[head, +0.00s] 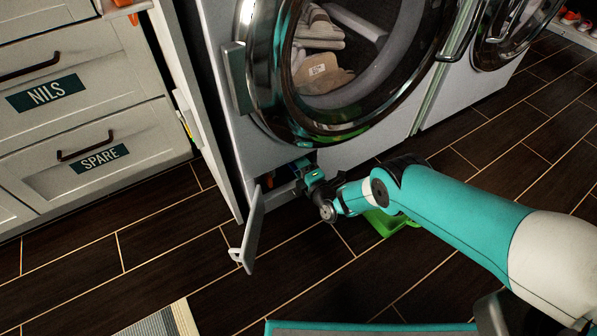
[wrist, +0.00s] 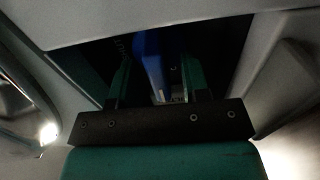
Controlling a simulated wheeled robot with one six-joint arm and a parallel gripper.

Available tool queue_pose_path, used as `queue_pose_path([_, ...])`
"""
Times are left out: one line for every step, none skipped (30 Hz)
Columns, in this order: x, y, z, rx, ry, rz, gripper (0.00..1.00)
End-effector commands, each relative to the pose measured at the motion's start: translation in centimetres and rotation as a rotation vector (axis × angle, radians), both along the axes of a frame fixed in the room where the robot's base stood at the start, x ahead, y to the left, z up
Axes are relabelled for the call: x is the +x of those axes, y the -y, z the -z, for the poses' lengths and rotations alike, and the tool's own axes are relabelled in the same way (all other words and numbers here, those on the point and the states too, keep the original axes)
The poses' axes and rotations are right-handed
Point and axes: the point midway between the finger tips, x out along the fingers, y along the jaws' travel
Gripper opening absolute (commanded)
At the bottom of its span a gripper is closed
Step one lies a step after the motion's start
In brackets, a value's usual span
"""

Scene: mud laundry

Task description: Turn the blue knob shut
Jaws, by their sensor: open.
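The blue knob (wrist: 149,55) shows in the wrist view as a dark blue upright shape inside a shadowed opening. My gripper (wrist: 157,78) is open there, with one teal finger on each side of the knob. I cannot tell whether either finger touches it. In the head view my gripper (head: 302,170) reaches into the low opening at the front of the washer (head: 360,150). The knob is hidden there behind my gripper. The small flap (head: 253,232) of the opening hangs open to the left of my gripper.
A tall cabinet door (head: 200,110) stands open at the left, beside drawers (head: 90,160). A green tray (head: 390,225) lies on the floor under my arm. The dark floor in front is mostly clear.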

Motion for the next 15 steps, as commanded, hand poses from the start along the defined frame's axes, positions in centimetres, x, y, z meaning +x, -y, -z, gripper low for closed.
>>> queue_pose_path([0.36, -0.28, 0.28, 0.001, 0.001, -0.001, 0.43])
queue_pose_path([0.50, -0.36, 0.24, 0.000, 0.001, 0.000, 0.43])
queue_pose_path([0.66, -0.47, 0.15, 0.001, 0.001, 0.000, 0.43])
queue_pose_path([0.76, -0.54, 0.08, 0.001, 0.001, 0.001, 0.43])
queue_pose_path([0.84, -0.58, 0.03, 0.001, 0.001, 0.001, 0.43])
queue_pose_path([0.90, -0.61, -0.03, 0.001, 0.001, 0.001, 0.43])
queue_pose_path([0.93, -0.63, -0.05, 0.001, 0.001, 0.001, 0.43])
queue_pose_path([0.94, -0.63, -0.08, 0.001, 0.001, 0.001, 0.43])
queue_pose_path([0.94, -0.63, -0.10, 0.000, 0.000, 0.001, 0.43])
queue_pose_path([0.94, -0.63, -0.11, 0.000, 0.000, 0.001, 0.43])
queue_pose_path([0.93, -0.62, -0.12, 0.000, 0.000, 0.002, 0.43])
queue_pose_path([0.93, -0.62, -0.12, 0.000, 0.000, 0.001, 0.43])
queue_pose_path([0.94, -0.61, -0.12, 0.000, 0.000, 0.002, 0.43])
queue_pose_path([0.93, -0.61, -0.12, 0.000, 0.000, 0.002, 0.40])
queue_pose_path([0.93, -0.61, -0.11, 0.000, 0.000, 0.002, 0.31])
